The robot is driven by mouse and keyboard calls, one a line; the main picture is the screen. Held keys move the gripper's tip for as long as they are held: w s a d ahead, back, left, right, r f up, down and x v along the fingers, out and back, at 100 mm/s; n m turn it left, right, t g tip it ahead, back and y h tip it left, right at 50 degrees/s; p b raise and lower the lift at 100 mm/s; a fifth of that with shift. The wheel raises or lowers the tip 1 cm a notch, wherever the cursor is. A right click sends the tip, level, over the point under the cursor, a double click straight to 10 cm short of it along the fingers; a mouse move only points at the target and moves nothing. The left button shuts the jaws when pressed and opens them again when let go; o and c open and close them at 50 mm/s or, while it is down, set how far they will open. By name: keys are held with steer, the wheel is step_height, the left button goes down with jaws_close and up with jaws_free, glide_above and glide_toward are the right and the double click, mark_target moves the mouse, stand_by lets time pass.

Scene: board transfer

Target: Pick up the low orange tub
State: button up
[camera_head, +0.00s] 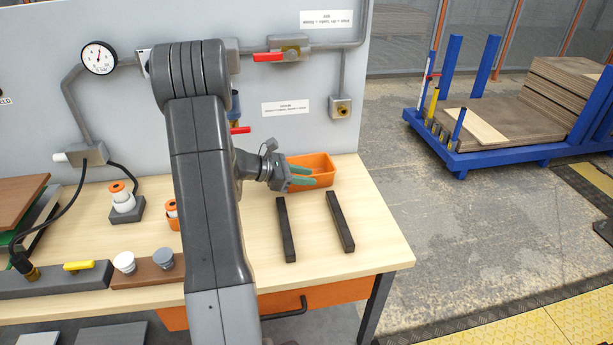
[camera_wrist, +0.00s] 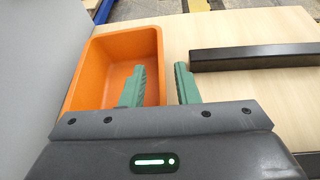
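The low orange tub (camera_head: 319,170) stands on the wooden bench near its back right edge, by the grey panel. It looks empty in the wrist view (camera_wrist: 88,62). My gripper (camera_head: 303,176) is at the tub's front left part in the head view. In the wrist view my gripper (camera_wrist: 158,78) has its two green fingers apart, one over the inside of the tub and one outside, with the tub's wall between them. I cannot tell whether either finger touches the wall.
Two dark bars (camera_head: 286,229) (camera_head: 341,221) lie on the bench in front of the tub. The grey panel (camera_head: 300,125) with pipes and red-handled valves rises behind. A blue cart (camera_head: 470,158) with boards stands on the floor at right. The bench's right front (camera_head: 375,245) is clear.

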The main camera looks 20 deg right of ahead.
jaws_close()
